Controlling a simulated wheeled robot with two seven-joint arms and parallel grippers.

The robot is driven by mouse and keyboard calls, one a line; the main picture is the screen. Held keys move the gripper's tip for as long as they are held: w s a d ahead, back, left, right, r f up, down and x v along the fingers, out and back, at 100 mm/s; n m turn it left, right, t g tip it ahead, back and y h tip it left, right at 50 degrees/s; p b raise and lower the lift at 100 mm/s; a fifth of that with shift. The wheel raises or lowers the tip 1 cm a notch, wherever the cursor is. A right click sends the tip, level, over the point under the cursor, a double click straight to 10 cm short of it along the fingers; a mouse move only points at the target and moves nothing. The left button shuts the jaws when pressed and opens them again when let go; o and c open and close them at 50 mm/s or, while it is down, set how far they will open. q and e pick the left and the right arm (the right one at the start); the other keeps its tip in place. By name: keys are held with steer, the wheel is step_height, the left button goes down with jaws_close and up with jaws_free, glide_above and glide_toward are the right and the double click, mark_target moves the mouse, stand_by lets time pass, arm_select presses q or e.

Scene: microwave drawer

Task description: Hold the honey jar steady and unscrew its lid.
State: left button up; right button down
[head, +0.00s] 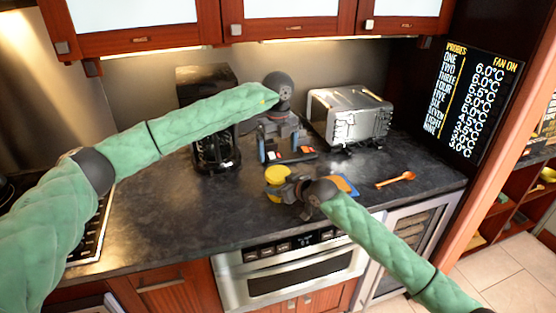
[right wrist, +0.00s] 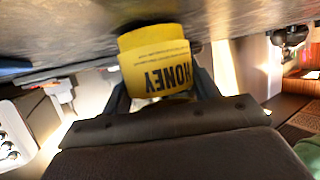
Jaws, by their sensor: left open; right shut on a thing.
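The yellow honey jar (head: 275,174) is near the front middle of the dark counter in the head view. In the right wrist view the jar (right wrist: 155,72) shows its HONEY label upside down between the fingers. My right gripper (head: 287,188) is shut on the jar from the right and partly hides it. My left gripper (head: 285,155) is open, behind the jar and apart from it, its fingers pointing down toward the counter. I cannot make out the lid's edge or whether it is loose.
A black coffee maker (head: 212,140) stands at the back left, and a silver toaster oven (head: 350,117) at the back right. An orange spoon (head: 396,179) lies on the right of the counter (head: 180,210). The counter's front left is clear.

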mark_target(278, 172)
arm_select(q)
steer(key=m, duration=0.5)
steer(key=shift+m, duration=0.4)
steer(key=m, duration=0.9)
steer(key=shift+m, duration=0.3)
steer(key=m, duration=0.9)
steer(key=shift+m, duration=0.4)
steer(key=m, duration=1.3)
steer(key=shift+f, duration=4)
steer(key=shift+c, duration=0.4)
